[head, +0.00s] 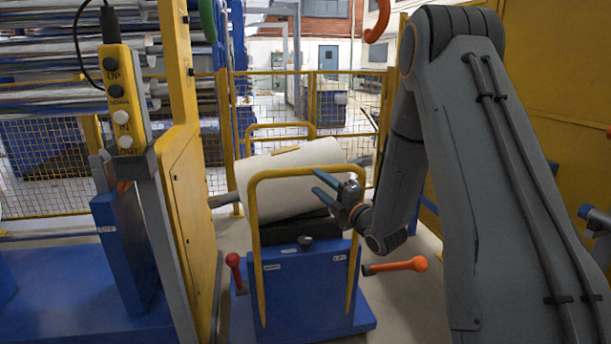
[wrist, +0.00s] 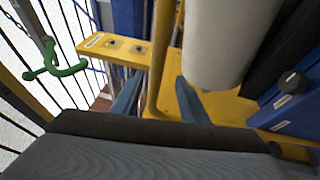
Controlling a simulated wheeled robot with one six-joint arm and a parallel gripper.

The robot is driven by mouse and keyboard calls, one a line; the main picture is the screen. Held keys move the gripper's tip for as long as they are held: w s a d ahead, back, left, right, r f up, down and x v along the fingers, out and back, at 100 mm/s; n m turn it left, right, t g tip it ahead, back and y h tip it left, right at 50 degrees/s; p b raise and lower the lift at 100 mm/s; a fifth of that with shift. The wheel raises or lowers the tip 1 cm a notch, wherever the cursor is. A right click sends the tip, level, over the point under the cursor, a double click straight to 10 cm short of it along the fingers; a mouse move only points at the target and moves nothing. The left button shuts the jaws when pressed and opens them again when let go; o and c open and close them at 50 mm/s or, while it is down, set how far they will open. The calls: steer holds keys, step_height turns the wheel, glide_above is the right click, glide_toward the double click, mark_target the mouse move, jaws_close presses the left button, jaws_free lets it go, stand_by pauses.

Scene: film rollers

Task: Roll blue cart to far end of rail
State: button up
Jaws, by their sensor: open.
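The blue cart (head: 305,285) stands in the middle of the head view, with a yellow hoop handle (head: 300,171) rising from it. A large white roll (head: 285,190) lies tilted on the cart's black cradle. My gripper (head: 322,184) is open at the right upper part of the handle, its blue fingers pointing left. In the wrist view, a yellow bar (wrist: 161,60) passes between the two spread blue fingers (wrist: 158,100); contact cannot be told. The white roll (wrist: 215,40) and a blue part (wrist: 290,105) are to the right. The rail is not clearly visible.
A yellow post and control box (head: 122,100) stand at the left, beside blue machinery. A yellow mesh fence (head: 300,100) crosses behind the cart. Red (head: 234,262) and orange (head: 418,264) knobbed levers stick out near the cart. A green hook (wrist: 55,65) shows at the wrist view's left.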

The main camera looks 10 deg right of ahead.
mark_target(309, 174)
steer(key=shift+w+r, duration=0.1)
steer(key=shift+r, duration=0.05)
steer(key=shift+w+a+r+n, duration=0.1)
steer(key=shift+w+a+n, duration=0.1)
steer(key=shift+w+n, duration=0.1)
steer(key=p+x, duration=0.1)
steer(key=x, duration=0.5)
steer(key=shift+w+a+r, duration=0.1)
steer(key=shift+w+a, duration=0.1)
steer(key=shift+w, duration=0.15)
jaws_close()
